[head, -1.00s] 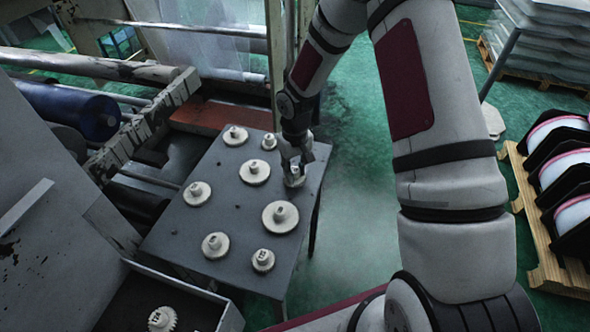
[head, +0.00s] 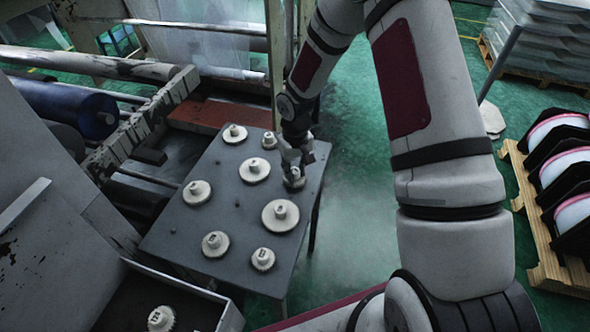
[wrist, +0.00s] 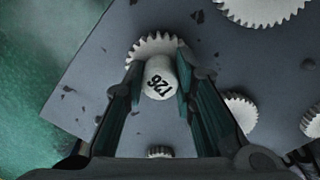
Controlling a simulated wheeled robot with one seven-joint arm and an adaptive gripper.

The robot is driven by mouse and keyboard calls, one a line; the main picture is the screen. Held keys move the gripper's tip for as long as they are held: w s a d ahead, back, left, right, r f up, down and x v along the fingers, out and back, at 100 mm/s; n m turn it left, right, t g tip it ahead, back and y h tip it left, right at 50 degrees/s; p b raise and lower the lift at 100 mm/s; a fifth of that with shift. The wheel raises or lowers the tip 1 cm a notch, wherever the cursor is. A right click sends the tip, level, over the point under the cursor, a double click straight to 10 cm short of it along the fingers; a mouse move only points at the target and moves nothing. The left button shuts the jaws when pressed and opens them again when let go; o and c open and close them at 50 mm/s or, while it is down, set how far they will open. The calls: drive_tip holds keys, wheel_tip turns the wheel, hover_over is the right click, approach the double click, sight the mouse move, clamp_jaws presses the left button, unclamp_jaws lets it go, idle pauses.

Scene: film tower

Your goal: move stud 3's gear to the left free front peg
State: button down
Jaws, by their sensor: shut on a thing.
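My gripper (head: 291,165) points down at the right side of the grey table (head: 187,243). It is shut on the hub of a small pale gear (head: 294,183). In the wrist view the gear (wrist: 157,44) shows its teeth beyond the fingers, and its hub carries a dark number that seems to read 126. I cannot tell whether the gear is still down on the table or lifted. Stud numbers are not readable, so I cannot confirm which is stud 3. The free front pegs are not clear to me; only small dark spots show on the tabletop.
Several other pale gears stand on the table, including a large one (head: 280,215) close in front of my gripper and a small one (head: 269,141) behind it. A grey tray (head: 228,318) at lower left holds another gear (head: 161,319). Rollers (head: 95,115) lie left.

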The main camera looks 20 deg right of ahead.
drive_tip(key=shift+f, duration=0.35)
drive_tip(key=c, duration=1.2)
unclamp_jaws()
drive_tip(key=shift+c, duration=0.2)
drive_tip(key=shift+r, duration=0.1)
drive_tip(key=s+d+r+t+h, duration=0.1)
drive_tip(key=s+r, duration=0.4)
drive_tip(key=r, duration=1)
drive_tip(key=s+r+t, duration=0.1)
drive_tip(key=s+r, duration=0.3)
drive_tip(key=r, duration=1.1)
drive_tip(key=s+r+t, duration=0.1)
drive_tip(key=s+r, duration=0.1)
drive_tip(key=s, duration=0.4)
drive_tip(key=s+r+m+t, duration=0.1)
drive_tip(key=s+r, duration=0.2)
drive_tip(key=s, duration=0.3)
drive_tip(key=s+r+t+y, duration=0.1)
drive_tip(key=s+r, duration=0.1)
drive_tip(key=s, duration=0.4)
drive_tip(key=shift+a+r+m, duration=0.4)
